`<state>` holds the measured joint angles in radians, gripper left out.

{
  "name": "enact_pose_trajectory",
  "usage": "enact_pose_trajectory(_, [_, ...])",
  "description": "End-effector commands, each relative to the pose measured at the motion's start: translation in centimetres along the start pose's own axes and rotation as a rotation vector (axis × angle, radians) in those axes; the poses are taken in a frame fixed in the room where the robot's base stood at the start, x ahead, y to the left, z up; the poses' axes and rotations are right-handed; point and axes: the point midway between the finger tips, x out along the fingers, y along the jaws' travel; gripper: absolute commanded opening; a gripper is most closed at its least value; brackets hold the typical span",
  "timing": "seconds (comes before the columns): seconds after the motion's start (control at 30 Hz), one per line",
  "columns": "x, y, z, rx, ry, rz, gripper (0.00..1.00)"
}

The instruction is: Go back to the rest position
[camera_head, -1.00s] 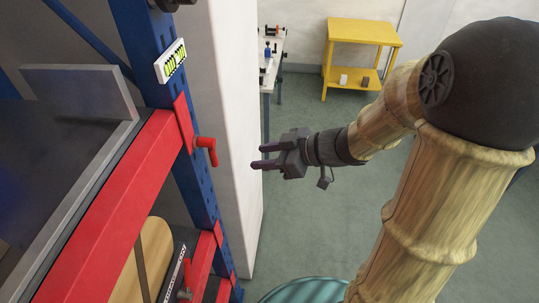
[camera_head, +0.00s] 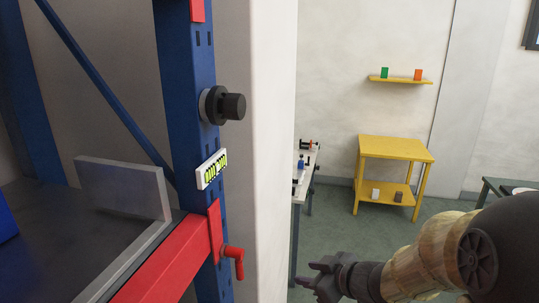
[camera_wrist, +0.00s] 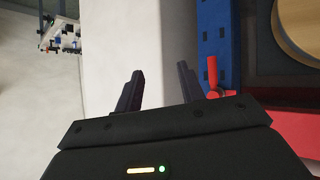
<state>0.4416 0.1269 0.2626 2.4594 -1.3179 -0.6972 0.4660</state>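My gripper (camera_head: 314,274) is low in the head view, right of the blue rack upright and in front of the white wall end. Its fingers point left, apart from each other, with nothing between them. In the wrist view my gripper (camera_wrist: 160,88) also shows two dark fingers spread apart and empty. The pale wall face (camera_wrist: 135,40) fills the space beyond them. The fingers look clear of the rack, though the exact distance cannot be told.
The blue upright (camera_head: 185,130) carries a black knob (camera_head: 232,106), a label (camera_head: 211,169) and a red beam with a red handle (camera_head: 235,258). A narrow white table (camera_head: 306,175) and a yellow stand (camera_head: 395,149) are farther back. Green floor (camera_head: 335,225) is free between.

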Motion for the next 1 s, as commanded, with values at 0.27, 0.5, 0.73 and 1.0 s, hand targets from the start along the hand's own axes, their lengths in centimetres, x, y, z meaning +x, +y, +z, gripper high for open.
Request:
enact_pose_trajectory(0.27, [1.7, 2.4, 8.5, 0.178, -0.237, 0.296, 0.39])
enact_pose_trajectory(0.5, [1.2, 0.3, 16.1, 0.4, -0.482, 0.413, 0.39])
enact_pose_trajectory(0.73, [0.7, -5.2, 21.9, 0.639, -0.699, 0.384, 0.39])
enact_pose_trajectory(1.0, [0.2, -8.0, 23.1, 0.746, -0.778, 0.337, 0.39])
